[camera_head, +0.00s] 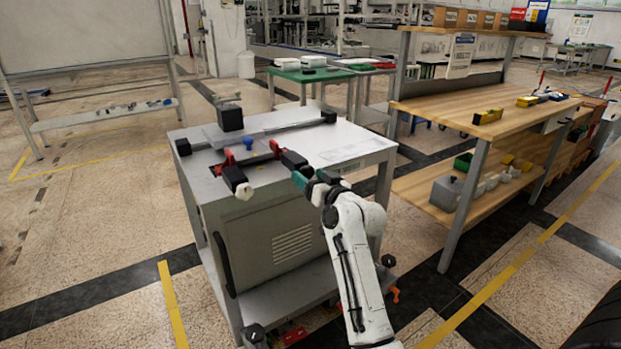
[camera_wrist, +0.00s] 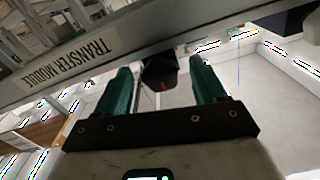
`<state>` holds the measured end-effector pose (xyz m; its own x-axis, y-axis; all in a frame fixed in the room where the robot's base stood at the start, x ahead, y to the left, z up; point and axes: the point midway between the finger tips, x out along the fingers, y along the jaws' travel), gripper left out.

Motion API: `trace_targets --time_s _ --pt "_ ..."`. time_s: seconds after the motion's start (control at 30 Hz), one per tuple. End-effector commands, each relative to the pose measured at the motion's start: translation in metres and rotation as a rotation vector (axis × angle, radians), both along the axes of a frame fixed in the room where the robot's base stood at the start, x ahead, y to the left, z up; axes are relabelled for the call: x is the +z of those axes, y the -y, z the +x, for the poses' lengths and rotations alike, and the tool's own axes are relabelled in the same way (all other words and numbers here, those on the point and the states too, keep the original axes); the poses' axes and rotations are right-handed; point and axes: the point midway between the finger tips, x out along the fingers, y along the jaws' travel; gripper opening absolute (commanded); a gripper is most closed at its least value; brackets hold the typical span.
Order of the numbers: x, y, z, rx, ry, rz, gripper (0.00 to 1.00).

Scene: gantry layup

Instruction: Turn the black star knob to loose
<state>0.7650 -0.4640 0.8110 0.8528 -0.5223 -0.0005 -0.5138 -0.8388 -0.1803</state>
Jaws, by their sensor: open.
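The black star knob (camera_wrist: 158,74) shows in the wrist view as a dark knob with a thin red mark, against a grey bar labelled TRANSFER MODULE (camera_wrist: 95,60). My gripper (camera_wrist: 160,88) has its two green fingers apart, one on each side of the knob. I see no clear contact, and cannot tell how deep the knob sits between the fingers. In the head view my gripper (camera_head: 309,178) is at the right front of the grey cart's top (camera_head: 345,150). The knob cannot be made out clearly there.
Red-and-black clamp-like parts (camera_head: 235,177), a blue knob (camera_head: 248,143) and a dark block (camera_head: 230,117) stand on the cart near the gripper. A wooden workbench (camera_head: 480,110) is at the right. The floor left of the cart is open.

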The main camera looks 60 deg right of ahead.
Motion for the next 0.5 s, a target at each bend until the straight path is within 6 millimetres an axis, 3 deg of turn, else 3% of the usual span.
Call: trace_targets --time_s 0.5 --pt "-0.001 -0.045 -0.074 -0.001 -0.004 0.001 0.70"
